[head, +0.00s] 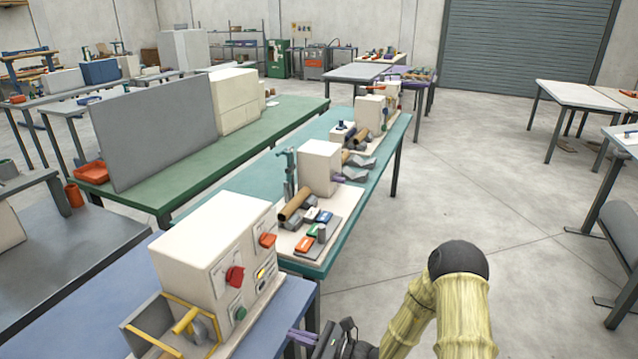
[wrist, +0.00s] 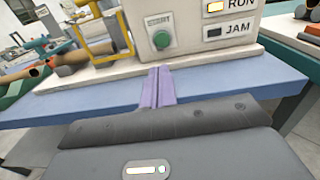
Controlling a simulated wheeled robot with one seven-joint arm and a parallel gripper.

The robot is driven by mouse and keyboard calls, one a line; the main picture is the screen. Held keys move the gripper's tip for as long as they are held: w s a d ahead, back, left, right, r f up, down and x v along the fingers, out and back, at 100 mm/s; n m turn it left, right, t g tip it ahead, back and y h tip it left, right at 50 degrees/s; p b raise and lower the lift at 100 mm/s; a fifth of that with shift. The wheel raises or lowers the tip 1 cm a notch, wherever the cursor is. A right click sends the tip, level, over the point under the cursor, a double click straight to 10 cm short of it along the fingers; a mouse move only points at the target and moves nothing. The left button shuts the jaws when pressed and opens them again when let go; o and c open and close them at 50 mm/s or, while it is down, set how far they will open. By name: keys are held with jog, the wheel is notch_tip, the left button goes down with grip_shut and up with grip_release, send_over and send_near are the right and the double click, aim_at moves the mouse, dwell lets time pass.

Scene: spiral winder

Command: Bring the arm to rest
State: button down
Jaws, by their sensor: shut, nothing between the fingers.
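My gripper (head: 292,334) shows low in the head view, with its purple fingers pointing left toward the blue bench. In the wrist view the two purple fingers (wrist: 158,75) lie together, shut and empty. They are in front of the cream winder machine (wrist: 180,30), near the blue bench's (wrist: 100,108) front edge. I cannot tell the exact gap to the bench. My arm, in a pale yellow sleeve with a black joint, rises at the lower right of the head view.
A red knob (head: 234,276) and a yellow frame (head: 178,318) sit on the machine. A teal bench (head: 385,150) beyond holds cream boxes, brown tubes and small blocks. Open concrete floor (head: 470,190) lies to the right, with pale tables (head: 580,96) farther off.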

jog(key=s+d+r+n+g+h+p, duration=0.1)
jog(key=s+d+r+n+g+h, duration=0.2)
jog(key=s+r+n+g, duration=0.25)
jog(key=s+d+r+n+g+h+p, duration=0.1)
jog(key=s+d+r+n+g+h, duration=0.1)
jog(key=s+n+g+h, duration=0.4)
jog(key=s+d+r+n+t+h+p, duration=0.1)
jog(key=d+r+n+t+h, duration=0.3)
jog(key=d, duration=0.4)
jog(key=s+d+r+n+t+h+p, duration=0.2)
jog(key=d+r+n+t+h, duration=0.1)
jog(key=d+r+n, duration=0.3)
jog(key=d+t, duration=0.1)
jog(key=d, duration=0.1)
jog(key=shift+s+d+r+h, duration=0.3)
jog(key=shift+s+r+h, duration=0.05)
jog(key=shift+r+h, duration=0.05)
dwell(1.2)
